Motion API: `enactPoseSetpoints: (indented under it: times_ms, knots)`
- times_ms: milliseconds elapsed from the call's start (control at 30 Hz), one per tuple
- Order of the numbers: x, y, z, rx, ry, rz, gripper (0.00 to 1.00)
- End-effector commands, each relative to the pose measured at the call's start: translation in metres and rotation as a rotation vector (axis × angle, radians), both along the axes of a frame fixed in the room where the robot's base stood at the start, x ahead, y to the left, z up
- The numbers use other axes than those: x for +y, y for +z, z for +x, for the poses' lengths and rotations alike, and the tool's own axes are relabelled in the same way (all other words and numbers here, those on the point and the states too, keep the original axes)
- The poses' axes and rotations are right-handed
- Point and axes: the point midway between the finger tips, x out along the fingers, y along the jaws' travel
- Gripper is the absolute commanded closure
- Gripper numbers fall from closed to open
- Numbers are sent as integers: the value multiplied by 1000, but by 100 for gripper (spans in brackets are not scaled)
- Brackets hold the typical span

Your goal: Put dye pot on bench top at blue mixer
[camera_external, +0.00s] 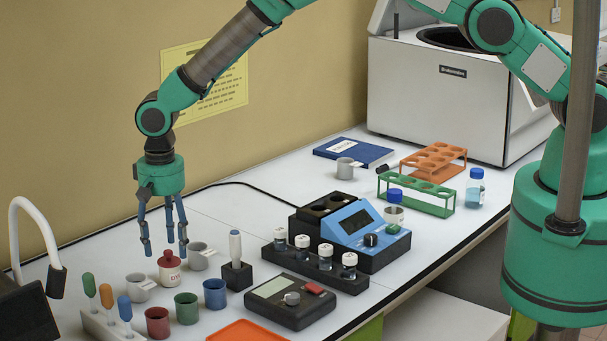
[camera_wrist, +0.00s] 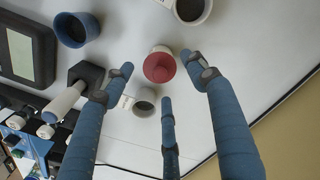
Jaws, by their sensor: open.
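The dye pot (camera_external: 169,272) is a small white pot with a red top and red lettering. It stands upright on the bench top among the cups at the front left. In the wrist view the pot (camera_wrist: 159,66) shows its red top between my fingers. My gripper (camera_external: 164,247) points down, open and empty, with its three blue fingers spread just above the pot. The blue mixer (camera_external: 366,226) is the blue-topped dark unit with a screen and knob, on the bench to the right of my gripper.
Grey-white cups (camera_external: 140,289) stand close to the pot, with red, green and blue (camera_external: 215,293) cups in front. A pipette in a black stand (camera_external: 236,272), a dark scale (camera_external: 290,303) and a vial rack (camera_external: 316,268) lie toward the mixer. Bare bench (camera_external: 262,221) lies behind.

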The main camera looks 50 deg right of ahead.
Motion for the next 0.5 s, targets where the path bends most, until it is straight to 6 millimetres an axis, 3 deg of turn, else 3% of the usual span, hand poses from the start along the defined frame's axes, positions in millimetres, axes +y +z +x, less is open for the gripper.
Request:
enactPoseSetpoints:
  times_ms: [300,500]
  knots:
    - [0,42,0,-1,0,1,43]
    - [0,51,0,0,0,-1,43]
